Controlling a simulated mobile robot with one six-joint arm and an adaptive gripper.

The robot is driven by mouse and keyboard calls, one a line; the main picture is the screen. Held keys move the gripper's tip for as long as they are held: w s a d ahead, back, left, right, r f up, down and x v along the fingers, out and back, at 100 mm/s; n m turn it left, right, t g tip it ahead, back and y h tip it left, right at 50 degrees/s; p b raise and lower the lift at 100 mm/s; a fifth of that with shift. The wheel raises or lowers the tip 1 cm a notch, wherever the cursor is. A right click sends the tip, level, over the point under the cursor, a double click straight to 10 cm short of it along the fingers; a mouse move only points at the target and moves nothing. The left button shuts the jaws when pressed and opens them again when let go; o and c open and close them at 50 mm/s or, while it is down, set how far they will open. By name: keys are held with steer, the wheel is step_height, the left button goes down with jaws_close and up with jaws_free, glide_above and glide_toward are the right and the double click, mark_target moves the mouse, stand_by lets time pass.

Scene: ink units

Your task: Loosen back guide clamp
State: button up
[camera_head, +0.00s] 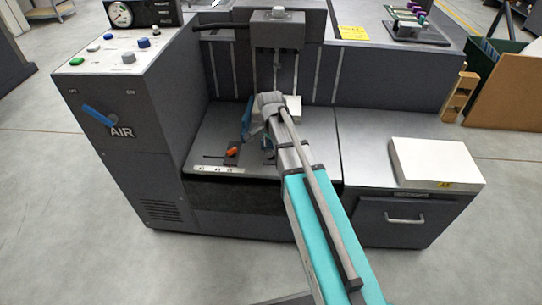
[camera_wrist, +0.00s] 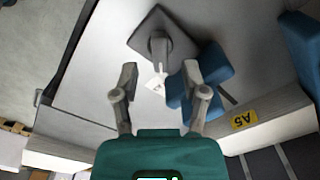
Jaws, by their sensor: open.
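In the wrist view a dark square plate (camera_wrist: 180,38) with a grey post or knob (camera_wrist: 159,47) stands on the pale bed just ahead of my gripper. It looks like the back guide clamp. A blue guide block (camera_wrist: 208,68) is beside it on the right. My gripper (camera_wrist: 159,82) is open, with its fingers apart and nothing held between them. The post is beyond the fingertips, roughly in line with the gap. In the head view my arm hides the gripper's tips and this clamp. A blue guide piece (camera_head: 246,119) shows left of my wrist.
An orange knob (camera_head: 232,153) sits on a dark block at the bed's front left. The cabinet with the blue AIR lever (camera_head: 99,114) bounds the left. A white paper stack (camera_head: 436,163) is on the right table. A yellow A5 label (camera_wrist: 243,120) is near the gripper's right.

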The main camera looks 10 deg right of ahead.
mark_target(271, 155)
steer(key=shift+f+b, duration=1.05)
steer(key=shift+f, duration=0.3)
jaws_close()
